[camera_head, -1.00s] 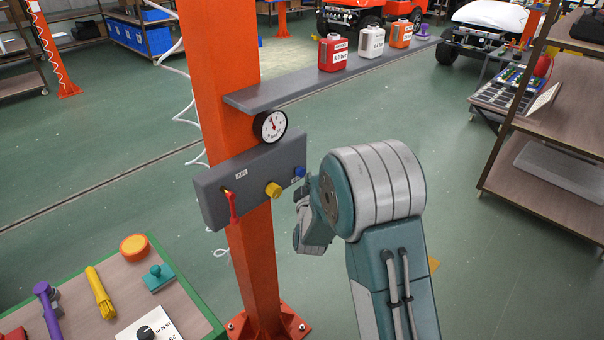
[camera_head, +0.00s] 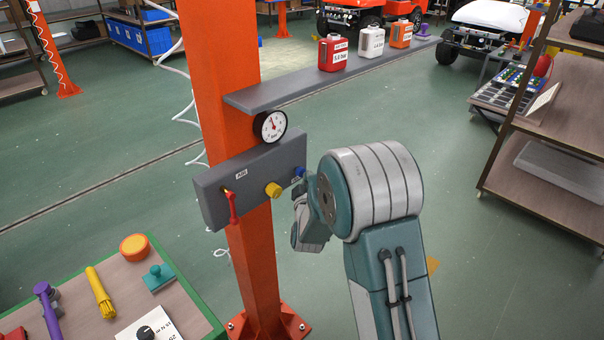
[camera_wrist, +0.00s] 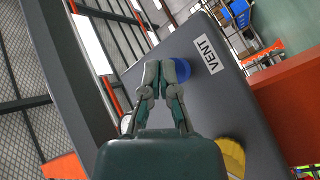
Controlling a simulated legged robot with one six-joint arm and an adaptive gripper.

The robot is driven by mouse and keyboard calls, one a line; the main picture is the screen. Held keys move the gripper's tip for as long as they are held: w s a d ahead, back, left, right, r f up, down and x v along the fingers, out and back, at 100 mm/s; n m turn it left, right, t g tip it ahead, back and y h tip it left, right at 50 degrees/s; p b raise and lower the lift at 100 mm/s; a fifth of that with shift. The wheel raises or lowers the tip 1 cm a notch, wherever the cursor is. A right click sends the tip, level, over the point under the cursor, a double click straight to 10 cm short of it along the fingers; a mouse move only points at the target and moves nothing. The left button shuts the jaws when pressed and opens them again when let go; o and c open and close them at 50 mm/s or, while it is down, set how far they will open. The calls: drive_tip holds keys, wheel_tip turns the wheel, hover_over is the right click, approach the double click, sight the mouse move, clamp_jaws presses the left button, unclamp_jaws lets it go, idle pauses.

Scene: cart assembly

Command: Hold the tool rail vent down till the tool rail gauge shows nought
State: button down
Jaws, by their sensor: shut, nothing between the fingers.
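The grey tool rail panel (camera_head: 245,177) is fixed to an orange post. The vent is a blue round button at its right end, partly hidden in the head view (camera_head: 299,173). In the wrist view the blue vent button (camera_wrist: 181,70) is beside a "VENT" label. My gripper (camera_wrist: 161,72) is shut and empty, with its fingertips over the left part of the button; I cannot tell whether they press it. In the head view my gripper (camera_head: 300,187) is mostly hidden by my wrist. The gauge (camera_head: 270,126) above the panel has its needle pointing up and slightly left; its figures are too small to read.
A yellow knob (camera_head: 273,189) and a red lever (camera_head: 232,206) are on the same panel. A grey shelf (camera_head: 290,90) above holds red, white and orange canisters. A bench with tools (camera_head: 190,300) stands at lower left. Brown shelving (camera_head: 545,165) is at right.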

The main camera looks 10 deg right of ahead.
drive_tip(key=shift+w+a, duration=0.3)
drive_tip(key=shift+w, duration=0.1)
idle(0.6)
idle(0.3)
drive_tip(key=shift+s+d, duration=0.55)
drive_tip(key=shift+s, duration=0.2)
drive_tip(key=s+d, duration=0.1)
drive_tip(key=s, duration=0.1)
drive_tip(key=s+d, duration=0.2)
idle(0.4)
idle(0.6)
